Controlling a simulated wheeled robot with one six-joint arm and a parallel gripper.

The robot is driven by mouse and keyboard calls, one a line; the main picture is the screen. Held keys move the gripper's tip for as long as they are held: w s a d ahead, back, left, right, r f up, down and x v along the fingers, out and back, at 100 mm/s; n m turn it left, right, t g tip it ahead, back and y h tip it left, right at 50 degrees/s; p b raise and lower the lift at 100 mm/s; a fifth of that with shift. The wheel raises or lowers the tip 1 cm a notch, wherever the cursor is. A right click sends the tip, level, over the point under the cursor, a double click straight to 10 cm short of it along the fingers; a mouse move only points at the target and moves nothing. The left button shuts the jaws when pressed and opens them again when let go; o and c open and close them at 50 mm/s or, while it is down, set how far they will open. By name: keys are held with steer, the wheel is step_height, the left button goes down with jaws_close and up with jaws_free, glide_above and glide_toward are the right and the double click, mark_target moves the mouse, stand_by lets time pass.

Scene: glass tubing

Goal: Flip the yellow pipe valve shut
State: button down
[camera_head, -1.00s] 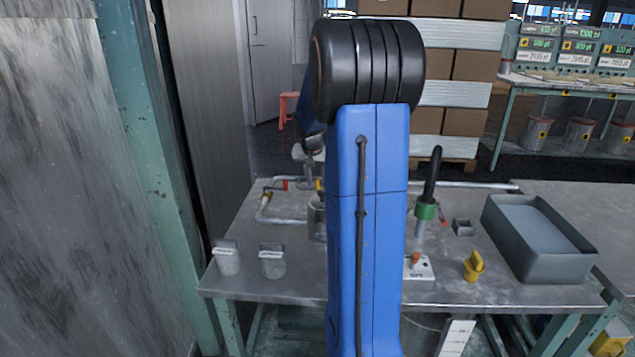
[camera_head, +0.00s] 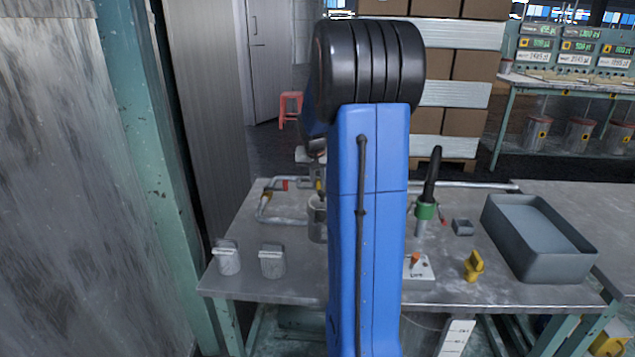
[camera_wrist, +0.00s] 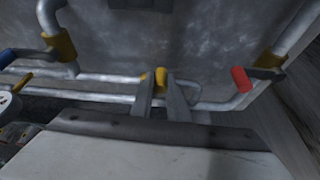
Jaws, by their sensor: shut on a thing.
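The yellow valve handle (camera_wrist: 158,75) is in the middle of the wrist view, on a grey metal pipe run. My gripper (camera_wrist: 160,86) is shut on it, one finger on each side, and the fingers hide part of the handle and its body. In the head view a small yellow bit (camera_head: 319,186) shows beside my blue arm, which hides most of the valve and gripper. The handle's exact angle to the pipe is hard to tell.
A red handle (camera_wrist: 241,79) is to the right and a blue handle (camera_wrist: 8,57) to the left. On the bench are a beaker (camera_head: 317,222), a separate yellow knob (camera_head: 473,266), a green-collared tool (camera_head: 427,208) and a grey tray (camera_head: 540,262).

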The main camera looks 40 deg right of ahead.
steer(key=shift+s+d+n+t+y, duration=0.25)
steer(key=shift+s+n, duration=0.1)
steer(key=shift+n, duration=0.45)
steer(key=shift+s+d+n+t+y, duration=0.2)
steer(key=shift+s+n+t, duration=0.1)
steer(key=shift+n, duration=0.5)
steer(key=c, duration=1.7)
jaws_free()
steer(key=shift+r, duration=0.1)
steer(key=v, duration=1.7)
steer(key=shift+r, duration=0.1)
steer(key=shift+a, duration=0.1)
